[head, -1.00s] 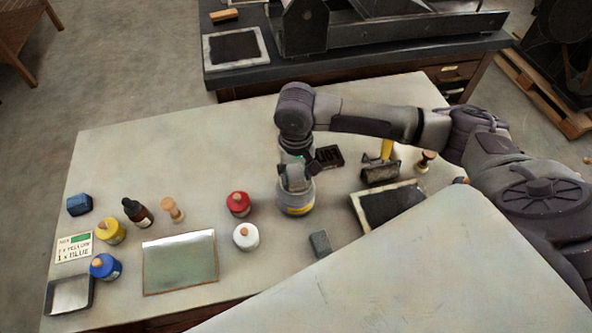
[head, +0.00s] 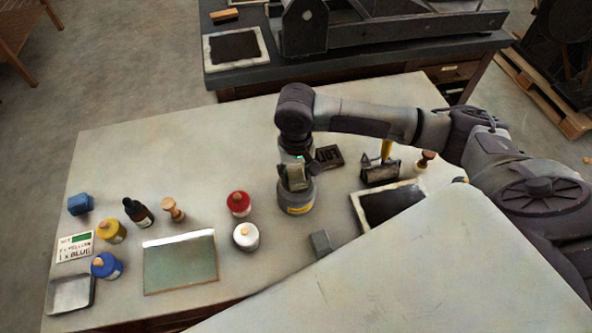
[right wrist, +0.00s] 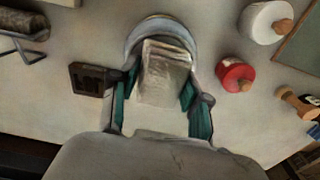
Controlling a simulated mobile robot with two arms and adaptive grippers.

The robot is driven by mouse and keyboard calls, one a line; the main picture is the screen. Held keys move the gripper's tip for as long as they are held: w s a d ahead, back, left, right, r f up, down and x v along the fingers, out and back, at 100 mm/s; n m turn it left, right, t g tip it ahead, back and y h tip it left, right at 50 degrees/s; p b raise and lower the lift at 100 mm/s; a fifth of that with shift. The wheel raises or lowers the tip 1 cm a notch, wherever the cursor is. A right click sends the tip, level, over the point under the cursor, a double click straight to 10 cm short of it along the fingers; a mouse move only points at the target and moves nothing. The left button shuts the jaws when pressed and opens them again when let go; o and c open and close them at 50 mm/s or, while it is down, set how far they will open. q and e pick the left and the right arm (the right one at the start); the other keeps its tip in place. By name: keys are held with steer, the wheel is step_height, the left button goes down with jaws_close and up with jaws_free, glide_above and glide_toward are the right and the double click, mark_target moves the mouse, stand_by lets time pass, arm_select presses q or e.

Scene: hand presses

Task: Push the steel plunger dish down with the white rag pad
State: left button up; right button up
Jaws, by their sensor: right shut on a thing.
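The steel plunger dish (right wrist: 142,32) tops a grey can (head: 296,203) with a yellow label, upright on the pale bench. My right gripper (right wrist: 162,82) is shut on the white rag pad (right wrist: 165,65), which sits between its teal-lined fingers. In the head view, my right gripper (head: 294,176) points down at the can top. In the wrist view the pad overlaps the dish and hides much of it. I cannot tell whether the pad presses on the dish or how far down the dish is. My left gripper is not in view.
Red (head: 238,203) and white (head: 246,236) lidded jars stand left of the can. A dark type block (head: 328,156), an inked slab (head: 391,205) and a roller (head: 380,171) lie to the right. A grey block (head: 320,243) lies in front. The bench behind the jars is clear.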

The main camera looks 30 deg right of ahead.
steer(key=shift+s+f+p, duration=0.15)
steer(key=shift+p, duration=0.35)
stand_by(1.6)
step_height(320, 180, up, 7)
steer(key=p, duration=0.9)
steer(key=shift+p, duration=0.3)
